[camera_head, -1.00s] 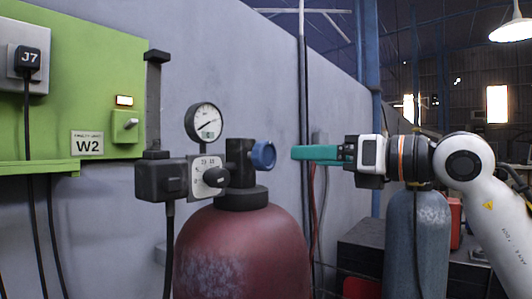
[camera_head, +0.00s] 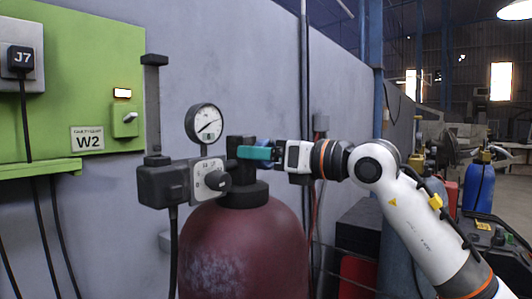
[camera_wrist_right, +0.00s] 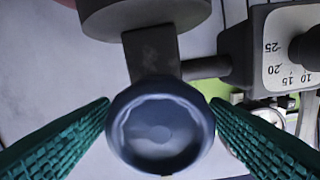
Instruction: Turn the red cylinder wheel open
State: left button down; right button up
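The red cylinder (camera_head: 245,250) stands upright against the grey wall, with a dark valve (camera_head: 240,190) on top. Its wheel is blue; in the head view only part of the wheel (camera_head: 264,142) shows behind my right gripper's fingers. In the right wrist view the round wheel (camera_wrist_right: 160,128) faces the camera, centred between the fingers. My right gripper (camera_head: 245,153) is at the wheel from the right, with its teal fingers spread to either side of the rim (camera_wrist_right: 160,102). The fingertips are very close to the rim; I cannot tell whether they touch. My left gripper is not in view.
A pressure gauge (camera_head: 204,124) and a regulator box with a dial (camera_head: 209,180) sit just left of the valve. A green panel (camera_head: 80,90) marked W2 is on the wall at left. A blue cylinder (camera_head: 478,188) stands far right.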

jog(key=c, duration=0.9)
jog(key=shift+o, duration=0.2)
